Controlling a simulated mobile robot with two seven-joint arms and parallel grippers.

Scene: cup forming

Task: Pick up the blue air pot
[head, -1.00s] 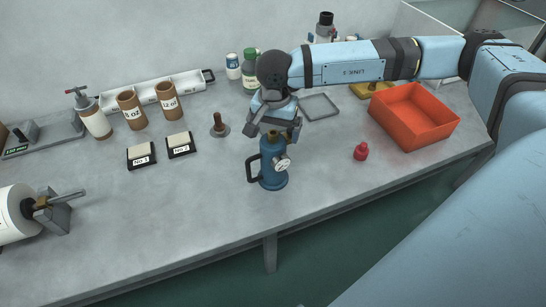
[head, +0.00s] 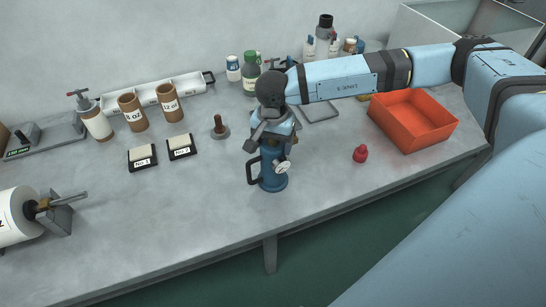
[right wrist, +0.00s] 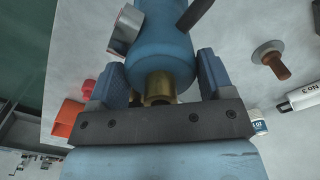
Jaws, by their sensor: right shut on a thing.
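The blue air pot (head: 272,179) stands upright on the grey table, with a dark handle on its left and a round gauge on its right side. It also shows in the right wrist view (right wrist: 160,45), with its brass neck between the fingers. My right gripper (head: 270,146) is over the top of the pot, and its fingers are shut on the upper part; it also shows in the right wrist view (right wrist: 158,85). The pot's top is hidden by the gripper in the head view. My left gripper is not in view.
A red stopper-like piece (head: 360,154) and an orange-red bin (head: 412,120) are to the right. A brown-handled tool (head: 219,128) and two small labelled blocks (head: 142,157) (head: 180,147) are to the left. The table front is clear.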

